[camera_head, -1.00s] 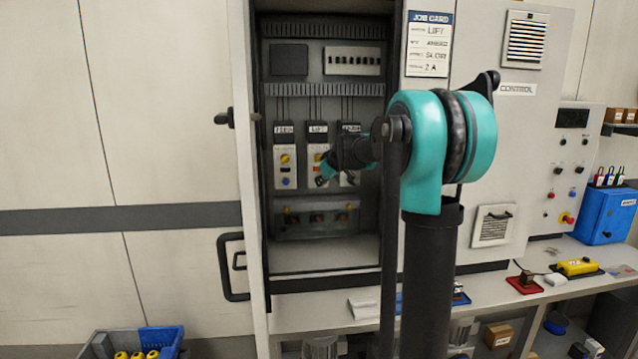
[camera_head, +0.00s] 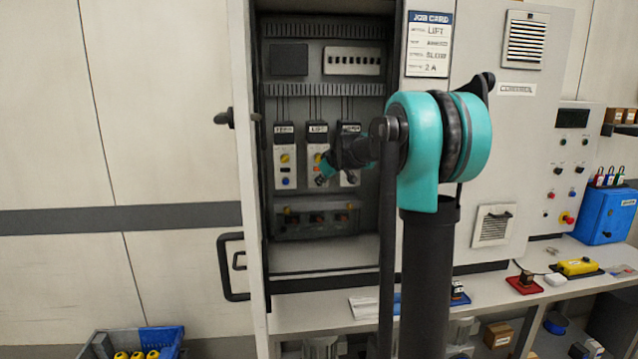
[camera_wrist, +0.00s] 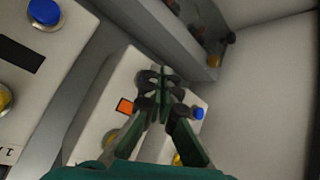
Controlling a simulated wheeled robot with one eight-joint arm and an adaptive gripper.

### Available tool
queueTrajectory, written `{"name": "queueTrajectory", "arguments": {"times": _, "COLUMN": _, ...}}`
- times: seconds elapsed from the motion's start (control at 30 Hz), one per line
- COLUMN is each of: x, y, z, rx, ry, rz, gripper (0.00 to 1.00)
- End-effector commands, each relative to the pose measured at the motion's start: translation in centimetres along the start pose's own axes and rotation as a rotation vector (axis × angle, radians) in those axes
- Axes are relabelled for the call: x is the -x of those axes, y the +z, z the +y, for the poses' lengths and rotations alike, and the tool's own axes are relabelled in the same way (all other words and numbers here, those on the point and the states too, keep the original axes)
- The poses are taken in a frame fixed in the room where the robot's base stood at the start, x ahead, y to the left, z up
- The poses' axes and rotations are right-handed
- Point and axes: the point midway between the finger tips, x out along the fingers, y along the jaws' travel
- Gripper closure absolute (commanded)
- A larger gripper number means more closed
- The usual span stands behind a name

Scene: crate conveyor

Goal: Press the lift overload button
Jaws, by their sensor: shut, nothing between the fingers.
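The lift overload unit (camera_head: 314,149) is the middle of three pale units inside the open cabinet, with a yellow knob. In the wrist view it is the middle unit (camera_wrist: 121,83), with an orange square (camera_wrist: 126,106) showing. Its lower part, where the neighbouring units have a blue button, is hidden behind my fingers. My gripper (camera_head: 321,181) is shut and empty in front of the lower part of this unit. In the wrist view the fingertips (camera_wrist: 163,75) point at it; whether they touch it I cannot tell.
The left unit (camera_head: 284,155) shows its blue button (camera_wrist: 44,12). A grey terminal box (camera_head: 316,222) sits below the units. The cabinet door edge (camera_head: 252,200) stands at the left; a job card (camera_head: 429,44) hangs at the right.

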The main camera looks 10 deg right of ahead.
Motion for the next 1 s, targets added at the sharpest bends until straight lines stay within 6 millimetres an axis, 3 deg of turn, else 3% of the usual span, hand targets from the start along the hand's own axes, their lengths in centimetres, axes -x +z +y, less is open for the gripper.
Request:
{"name": "queueTrajectory", "arguments": {"times": 0.67, "x": -0.2, "y": -0.2, "z": 0.2, "rx": 0.0, "ry": 0.0, "rz": 0.001, "gripper": 1.0}}
{"name": "queueTrajectory", "arguments": {"times": 1.0, "x": 0.8, "y": 0.6, "z": -0.6, "rx": 0.0, "ry": 0.0, "rz": 0.0, "gripper": 1.0}}
